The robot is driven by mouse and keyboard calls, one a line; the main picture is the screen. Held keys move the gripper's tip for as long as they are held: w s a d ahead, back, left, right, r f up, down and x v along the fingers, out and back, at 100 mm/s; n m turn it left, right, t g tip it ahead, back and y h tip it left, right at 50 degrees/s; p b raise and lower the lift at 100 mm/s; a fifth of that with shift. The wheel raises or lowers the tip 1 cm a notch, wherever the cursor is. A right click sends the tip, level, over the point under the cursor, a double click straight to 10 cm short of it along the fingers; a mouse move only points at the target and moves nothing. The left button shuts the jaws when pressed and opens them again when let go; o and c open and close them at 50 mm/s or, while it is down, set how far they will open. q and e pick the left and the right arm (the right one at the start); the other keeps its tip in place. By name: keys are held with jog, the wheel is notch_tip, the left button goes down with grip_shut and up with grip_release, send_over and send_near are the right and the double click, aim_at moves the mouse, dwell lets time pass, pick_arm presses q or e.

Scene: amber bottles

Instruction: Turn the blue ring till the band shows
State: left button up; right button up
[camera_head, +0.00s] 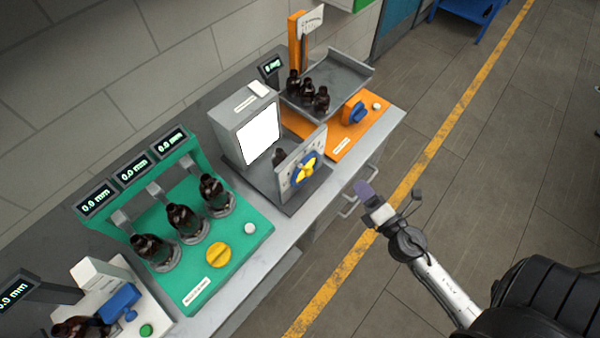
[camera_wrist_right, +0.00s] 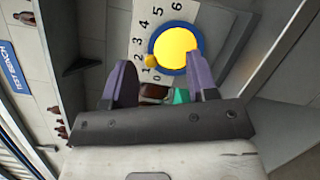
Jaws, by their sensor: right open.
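The blue ring (camera_head: 294,181) sits on an upright grey plate in front of a bright white panel (camera_head: 259,139). It has a yellow centre. In the right wrist view the blue ring (camera_wrist_right: 203,45) surrounds a yellow disc (camera_wrist_right: 174,48), beside a printed scale from 0 to 6. A small yellow knob (camera_wrist_right: 151,61) is at its edge near 1. A dark amber bottle (camera_head: 279,157) stands partly hidden behind the plate. My right gripper (camera_head: 366,190) is open and empty, apart from the ring; its purple fingers (camera_wrist_right: 162,88) point toward the dial. My left gripper is out of view.
A green station (camera_head: 258,218) with several dark bottles and a yellow knob (camera_head: 218,255) is at left. An orange station (camera_head: 333,149) with a grey bottle tray (camera_head: 348,73) and blue knob (camera_head: 354,112) is beyond. The floor in front of the bench is free.

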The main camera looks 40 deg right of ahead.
aim_at(311, 173)
jog(key=a+n+y, duration=0.5)
jog(key=n, duration=0.1)
jog(key=w+p, duration=0.1)
jog(key=w, duration=0.3)
jog(key=w+a+p, duration=0.1)
jog(key=w, duration=0.3)
jog(key=w+a+p, duration=0.1)
jog(key=w+p, duration=0.1)
jog(key=w, duration=0.2)
jog(key=shift+f, duration=0.1)
jog(key=shift+w+a, duration=0.15)
jog(key=shift+w, duration=0.55)
jog(key=shift+n, duration=0.3)
